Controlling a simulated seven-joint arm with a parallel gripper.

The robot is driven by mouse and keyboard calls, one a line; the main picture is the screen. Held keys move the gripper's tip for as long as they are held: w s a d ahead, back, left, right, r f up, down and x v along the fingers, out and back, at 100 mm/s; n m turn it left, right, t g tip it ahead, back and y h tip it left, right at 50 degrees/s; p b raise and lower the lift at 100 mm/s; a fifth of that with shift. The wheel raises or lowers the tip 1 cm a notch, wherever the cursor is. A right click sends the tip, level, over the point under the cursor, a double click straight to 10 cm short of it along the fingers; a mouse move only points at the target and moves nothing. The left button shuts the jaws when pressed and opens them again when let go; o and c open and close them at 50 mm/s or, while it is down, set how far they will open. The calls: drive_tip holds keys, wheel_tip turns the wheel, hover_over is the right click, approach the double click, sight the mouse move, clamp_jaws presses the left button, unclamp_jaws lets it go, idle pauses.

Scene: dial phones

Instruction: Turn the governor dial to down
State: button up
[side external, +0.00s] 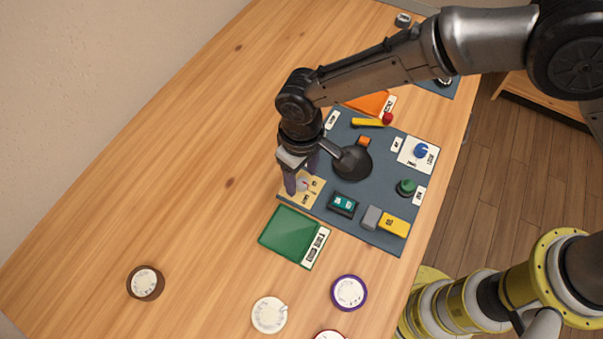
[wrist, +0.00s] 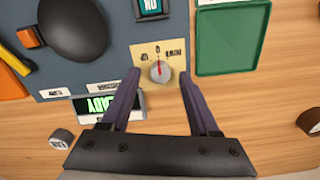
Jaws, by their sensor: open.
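A small grey dial (wrist: 160,72) with a red mark sits on a tan plate (wrist: 146,52) with marks to its left, top and right in the wrist view. The red mark points roughly to the top mark; the lettering is too small to read surely, so I cannot confirm the dial's name. My gripper (wrist: 160,76) is open, with one finger on each side of this dial; I cannot tell whether they touch it. In the side view my gripper (side external: 302,181) is over the tan plate (side external: 316,190) and partly hides the dial. A blue knob (side external: 421,151) stands on a white plate farther right.
A green tray (wrist: 198,42) lies beside the tan plate. A lit display (wrist: 108,105) stands near my left finger in the wrist view. A black dome (side external: 351,162), green knob (side external: 405,187) and teal display (side external: 342,204) share the panel. Round discs (side external: 269,314) lie nearer the camera.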

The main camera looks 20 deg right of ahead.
drive_tip(key=shift+f, duration=0.3)
clamp_jaws()
drive_tip(key=shift+m, duration=0.3)
drive_tip(key=m, duration=0.4)
drive_tip(key=shift+m, duration=2)
